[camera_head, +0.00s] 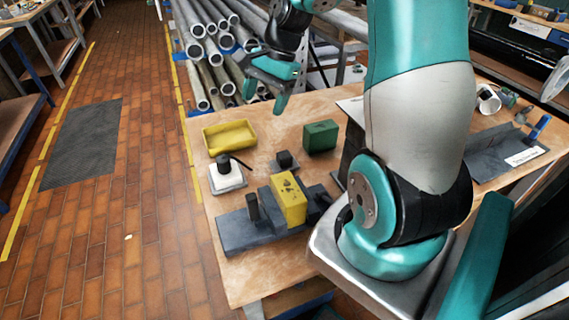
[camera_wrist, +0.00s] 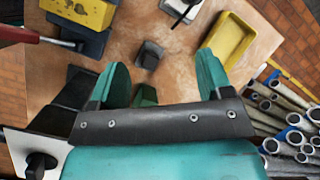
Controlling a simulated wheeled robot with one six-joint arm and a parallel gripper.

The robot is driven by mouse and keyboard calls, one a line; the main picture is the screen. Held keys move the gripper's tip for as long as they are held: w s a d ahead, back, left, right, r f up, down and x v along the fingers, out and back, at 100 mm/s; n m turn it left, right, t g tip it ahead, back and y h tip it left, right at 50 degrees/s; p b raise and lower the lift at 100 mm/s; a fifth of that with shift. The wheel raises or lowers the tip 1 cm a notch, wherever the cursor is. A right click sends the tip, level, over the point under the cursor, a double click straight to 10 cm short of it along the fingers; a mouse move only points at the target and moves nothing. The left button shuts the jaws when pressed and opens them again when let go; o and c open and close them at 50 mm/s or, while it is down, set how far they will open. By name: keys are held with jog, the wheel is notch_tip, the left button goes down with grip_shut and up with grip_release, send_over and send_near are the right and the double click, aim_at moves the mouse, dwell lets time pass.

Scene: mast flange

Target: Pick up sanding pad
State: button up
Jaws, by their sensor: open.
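No label marks the sanding pad, so I cannot tell for sure which object it is. A small dark grey block (camera_head: 285,161) sits on the wooden table; in the wrist view the dark block (camera_wrist: 150,54) shows between my fingers, below them. A white square pad with a black knob (camera_head: 227,177) lies to its left, and part of this pad shows at the top of the wrist view (camera_wrist: 180,9). My gripper (camera_head: 266,96) is open and empty, above the table's far side. Its two teal fingers (camera_wrist: 161,63) are spread apart and touch nothing.
A yellow tray (camera_head: 230,137) and a green block (camera_head: 320,136) stand nearby. A yellow block (camera_head: 289,199) sits on a dark fixture (camera_head: 236,235) at the front. A red-handled tool (camera_wrist: 30,36) shows in the wrist view. Metal pipes (camera_head: 205,60) are stacked beyond the table.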

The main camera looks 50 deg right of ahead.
jog(key=s+d+f+m, duration=0.1)
jog(key=d+f+m, duration=0.25)
jog(key=d, duration=0.25)
jog(key=s+d+f+m, duration=0.1)
jog(key=d+f+m, duration=0.25)
jog(key=d, duration=0.25)
jog(key=p, duration=0.2)
send_over(285, 154)
jog(key=d, duration=0.1)
jog(key=shift+m+t, duration=0.4)
jog(key=f, duration=0.6)
jog(key=s+f, duration=0.1)
jog(key=f, duration=0.2)
jog(key=shift+d+f, duration=0.1)
jog(key=shift+d+p+x, duration=0.2)
jog(key=shift+p+x, duration=0.3)
jog(key=shift+x, duration=1.05)
jog(key=shift+d+p+x, duration=0.15)
jog(key=shift+p+x, duration=0.35)
jog(key=shift+x, duration=1.05)
jog(key=shift+f, duration=0.1)
jog(key=c, duration=1.1)
notch_tip(285, 154, up, 28)
jog(key=b, duration=0.3)
